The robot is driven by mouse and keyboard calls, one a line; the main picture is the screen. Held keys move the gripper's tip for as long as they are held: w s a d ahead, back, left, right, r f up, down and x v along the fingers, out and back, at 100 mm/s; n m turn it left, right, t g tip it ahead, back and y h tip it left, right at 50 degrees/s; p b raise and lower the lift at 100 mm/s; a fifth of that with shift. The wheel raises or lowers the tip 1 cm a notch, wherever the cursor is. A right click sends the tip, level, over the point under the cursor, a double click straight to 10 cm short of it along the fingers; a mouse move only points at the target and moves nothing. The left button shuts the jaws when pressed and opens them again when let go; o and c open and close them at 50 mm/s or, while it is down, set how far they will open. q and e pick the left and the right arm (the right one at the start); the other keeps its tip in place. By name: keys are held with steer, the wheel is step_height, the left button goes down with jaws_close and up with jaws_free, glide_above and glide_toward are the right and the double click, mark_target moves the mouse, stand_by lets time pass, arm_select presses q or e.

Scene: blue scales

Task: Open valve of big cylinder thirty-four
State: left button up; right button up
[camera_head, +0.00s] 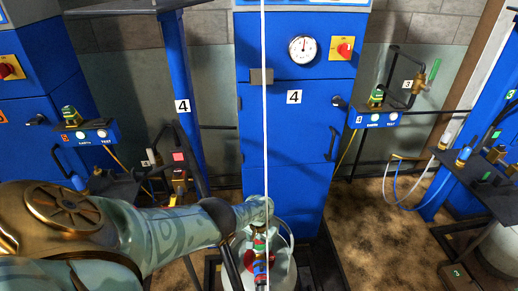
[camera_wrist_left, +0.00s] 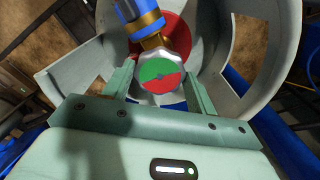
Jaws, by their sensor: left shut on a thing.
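A pale grey cylinder (camera_head: 284,268) stands below the blue cabinet marked 4, partly hidden by my left arm and a white vertical line. Its top carries brass, red and blue valve fittings (camera_head: 260,246). In the left wrist view the cylinder's collar (camera_wrist_left: 262,70) surrounds a silver valve knob (camera_wrist_left: 160,75) with a green and red face. My left gripper (camera_wrist_left: 155,88) is shut on this knob, one finger on each side. In the head view my left gripper (camera_head: 258,212) is above the cylinder, its fingers not clear. No number thirty-four is readable. My right gripper is not in view.
The blue cabinet (camera_head: 300,130) with a gauge (camera_head: 302,49) and a red and yellow switch (camera_head: 342,48) rises just behind the cylinder. A blue hose joins a brass fitting (camera_wrist_left: 150,22) beside the knob. Hoses (camera_head: 400,190) hang at the right over brown floor.

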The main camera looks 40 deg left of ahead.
mark_target(259, 245)
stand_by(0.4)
arm_select(q)
steer(key=o, duration=1)
step_height(259, 245, up, 16)
steer(key=p, duration=1.3)
steer(key=shift+r, duration=0.15)
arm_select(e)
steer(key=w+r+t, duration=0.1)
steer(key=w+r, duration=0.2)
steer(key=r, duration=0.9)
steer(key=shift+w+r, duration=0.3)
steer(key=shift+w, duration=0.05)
